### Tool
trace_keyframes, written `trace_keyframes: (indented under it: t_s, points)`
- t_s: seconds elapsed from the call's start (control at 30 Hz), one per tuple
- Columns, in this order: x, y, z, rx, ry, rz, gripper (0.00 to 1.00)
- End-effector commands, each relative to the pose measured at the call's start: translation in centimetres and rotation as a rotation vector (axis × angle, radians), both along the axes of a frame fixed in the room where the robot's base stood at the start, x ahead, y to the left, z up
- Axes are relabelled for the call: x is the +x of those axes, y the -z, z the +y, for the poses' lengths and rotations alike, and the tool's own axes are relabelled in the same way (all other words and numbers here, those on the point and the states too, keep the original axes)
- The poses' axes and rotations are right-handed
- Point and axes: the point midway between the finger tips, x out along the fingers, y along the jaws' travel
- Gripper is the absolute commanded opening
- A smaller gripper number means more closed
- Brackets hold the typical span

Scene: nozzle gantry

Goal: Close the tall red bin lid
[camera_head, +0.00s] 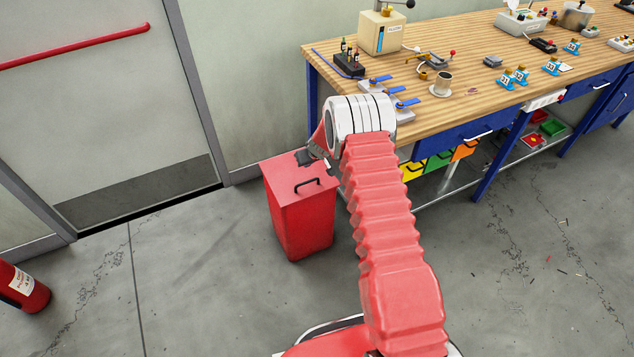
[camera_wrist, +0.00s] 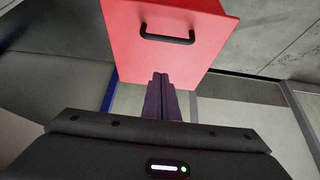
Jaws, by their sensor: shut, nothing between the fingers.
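The tall red bin (camera_head: 305,220) stands on the floor left of the workbench. Its red lid (camera_head: 283,176) lies flat across the top, with no gap visible at the near edge. A black handle (camera_head: 307,187) sits near the lid's front edge. My gripper (camera_head: 304,157) is over the lid's back part, with its fingers partly hidden by my arm. In the wrist view, the shut, empty fingers (camera_wrist: 160,80) overlap the lid's edge (camera_wrist: 195,68), and the handle (camera_wrist: 167,38) shows beyond them. I cannot tell whether the fingers touch the lid.
The workbench (camera_head: 440,110) stands right of the bin, with tools, a cup (camera_head: 441,84) and small parts on it. A grey door (camera_head: 110,100) with a red bar is at the left. A fire extinguisher (camera_head: 25,290) stands lower left. The floor before the bin is clear.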

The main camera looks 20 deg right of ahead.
Motion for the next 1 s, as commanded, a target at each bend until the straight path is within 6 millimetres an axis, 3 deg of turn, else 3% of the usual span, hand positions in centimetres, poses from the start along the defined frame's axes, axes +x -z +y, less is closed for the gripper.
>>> trace_keyframes:
  t_s: [0.17, 1.0]
  points:
    - [-0.3, -2.0, -0.2, -0.001, 0.001, -0.001, 0.00]
    - [-3.7, 0.2, -0.7, 0.003, 0.001, 0.001, 0.00]
